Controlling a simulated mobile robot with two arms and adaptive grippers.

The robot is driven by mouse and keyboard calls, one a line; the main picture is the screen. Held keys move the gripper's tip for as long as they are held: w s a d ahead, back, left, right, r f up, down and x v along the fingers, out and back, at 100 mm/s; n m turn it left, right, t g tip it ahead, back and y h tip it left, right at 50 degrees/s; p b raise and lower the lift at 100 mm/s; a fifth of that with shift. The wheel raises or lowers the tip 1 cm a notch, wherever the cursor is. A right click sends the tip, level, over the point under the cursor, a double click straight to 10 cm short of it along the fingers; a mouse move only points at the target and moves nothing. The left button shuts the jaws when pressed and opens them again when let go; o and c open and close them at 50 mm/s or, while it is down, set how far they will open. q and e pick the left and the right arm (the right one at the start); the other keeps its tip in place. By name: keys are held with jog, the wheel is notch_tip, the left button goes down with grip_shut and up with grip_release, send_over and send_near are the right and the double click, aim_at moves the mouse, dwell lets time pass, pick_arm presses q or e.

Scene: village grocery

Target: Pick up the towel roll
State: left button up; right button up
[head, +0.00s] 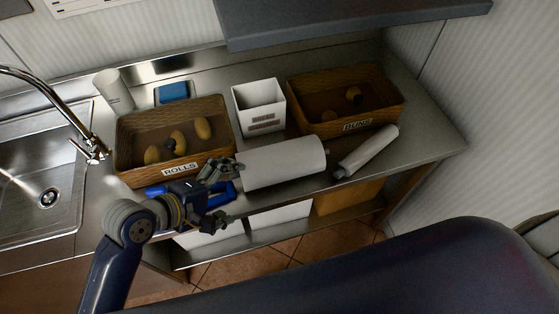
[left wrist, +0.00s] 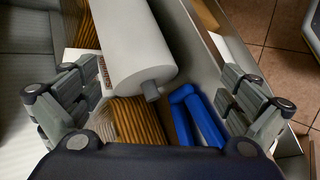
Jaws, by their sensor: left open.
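The towel roll (head: 283,163) is a thick white roll lying on the steel counter, in front of the white box and between the two baskets. Its near end, with a grey core tip, shows in the left wrist view (left wrist: 133,45). My left gripper (head: 228,194) is open and empty at the left end of the roll. In the left wrist view its fingers (left wrist: 162,98) are spread wide, one on each side of the roll's end. I cannot tell whether a finger touches the roll. My right gripper is not in view.
A blue object (left wrist: 196,115) lies close to the gripper. The rolls basket (head: 125,142) is behind the gripper, and the buns basket (head: 300,100) at the back right. A white box (head: 258,101) stands between them. A thinner white roll (head: 368,150) lies to the right.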

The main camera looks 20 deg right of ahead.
aim_at(274, 164)
pick_arm(q)
jog(key=d+r+n, duration=0.1)
jog(key=w+d+r+n+h, duration=0.1)
jog(key=n, duration=0.1)
jog(key=w+d+r+n+h, duration=0.1)
jog(key=n, duration=0.1)
jog(key=shift+w+d+r+g, duration=0.15)
jog(key=shift+r+g, duration=0.1)
jog(key=shift+g, duration=0.15)
jog(key=shift+w+d+n, duration=0.1)
jog(key=shift+d+n, duration=0.05)
jog(key=shift+n, duration=0.15)
jog(key=x, duration=0.5)
jog(key=shift+d+p, duration=0.2)
jog(key=shift+p, duration=0.1)
jog(key=p+x, duration=0.1)
jog(key=x, duration=0.3)
jog(key=shift+d+f, duration=0.1)
jog(key=shift+f, duration=0.3)
jog(key=shift+w+d+f, duration=0.2)
jog(key=shift+s+a, duration=0.1)
jog(key=shift+c, duration=0.8)
jog(key=shift+r, duration=0.1)
jog(key=c, duration=1)
